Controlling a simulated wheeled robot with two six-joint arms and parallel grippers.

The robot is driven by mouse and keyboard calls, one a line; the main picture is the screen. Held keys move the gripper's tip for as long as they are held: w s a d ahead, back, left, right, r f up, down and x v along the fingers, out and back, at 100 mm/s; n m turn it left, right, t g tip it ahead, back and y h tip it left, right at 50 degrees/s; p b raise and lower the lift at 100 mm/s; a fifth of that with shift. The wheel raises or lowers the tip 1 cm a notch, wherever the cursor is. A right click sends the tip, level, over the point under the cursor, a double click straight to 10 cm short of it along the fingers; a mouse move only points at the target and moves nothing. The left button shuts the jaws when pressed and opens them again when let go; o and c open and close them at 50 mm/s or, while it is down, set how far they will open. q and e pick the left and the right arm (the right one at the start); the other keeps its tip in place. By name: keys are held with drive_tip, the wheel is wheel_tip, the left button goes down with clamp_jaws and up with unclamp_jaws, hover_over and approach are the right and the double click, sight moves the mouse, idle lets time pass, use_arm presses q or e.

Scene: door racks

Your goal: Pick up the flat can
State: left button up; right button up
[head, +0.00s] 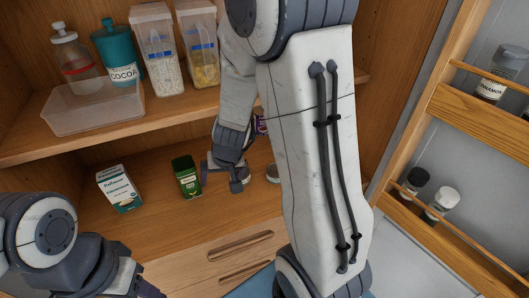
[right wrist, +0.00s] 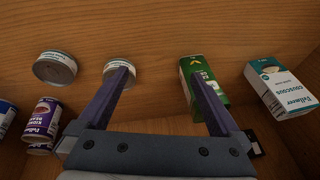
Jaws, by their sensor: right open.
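Two flat cans show in the right wrist view: one (right wrist: 55,68) at the left, another (right wrist: 116,78) partly covered by the left finger. In the head view one flat can (head: 272,174) shows on the lower shelf, partly hidden by my right arm; I cannot tell which of the two it is. My right gripper (head: 226,178) is over that shelf, between the green box and this can. Its fingers (right wrist: 160,72) are spread with nothing held between them. Only part of my left gripper (head: 138,290) shows at the bottom left, and its jaws are unclear.
A green box (head: 186,177) and a white-teal couscous box (head: 119,188) stand left of the right gripper. A kidney bean can (right wrist: 46,115) is near the flat cans. The upper shelf holds a clear bin (head: 92,115) and jars. A door rack (head: 480,118) stands at right.

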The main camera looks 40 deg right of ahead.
drive_tip(key=d+f+m+h, duration=0.1)
drive_tip(key=d, duration=0.4)
drive_tip(key=s+d+f+m+h, duration=0.1)
drive_tip(key=d+m, duration=0.1)
drive_tip(key=d, duration=0.4)
drive_tip(key=s+d+f+m+g+h, duration=0.1)
drive_tip(key=d+f+m+h, duration=0.1)
drive_tip(key=d, duration=0.4)
drive_tip(key=shift+p, duration=0.4)
drive_tip(key=b+x, duration=0.3)
drive_tip(key=x, duration=0.2)
drive_tip(key=shift+w+d+f, duration=0.1)
drive_tip(key=shift+w+d, duration=0.05)
use_arm(q)
drive_tip(key=shift+f, duration=0.25)
use_arm(e)
drive_tip(key=c, duration=1.2)
use_arm(q)
drive_tip(key=shift+r, duration=0.1)
